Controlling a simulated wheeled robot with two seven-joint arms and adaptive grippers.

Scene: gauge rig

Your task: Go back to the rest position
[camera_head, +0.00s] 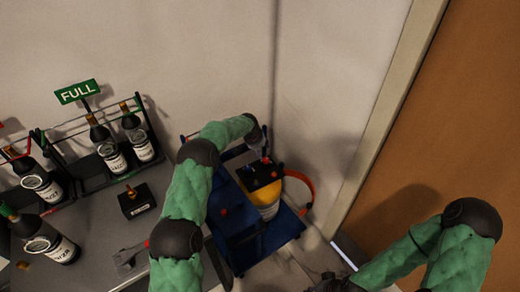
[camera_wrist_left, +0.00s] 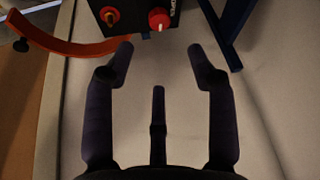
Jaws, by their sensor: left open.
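My left gripper (camera_wrist_left: 163,62) is open in the left wrist view, with nothing between its fingers. In the head view my left arm reaches up from the bottom, and its gripper (camera_head: 262,150) is at the far side of a black box (camera_head: 258,174) with a red knob. The box also shows beyond the fingertips in the left wrist view (camera_wrist_left: 135,14), with its red knob (camera_wrist_left: 159,19) and a brass fitting. The fingers appear apart from it. My right arm is at the lower right; its dark gripper (camera_head: 328,284) is partly cut off at the bottom edge.
The box sits on a yellow-topped cylinder (camera_head: 266,208) in a blue frame (camera_head: 240,250) with an orange curved band (camera_head: 303,182). A brown door is right.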

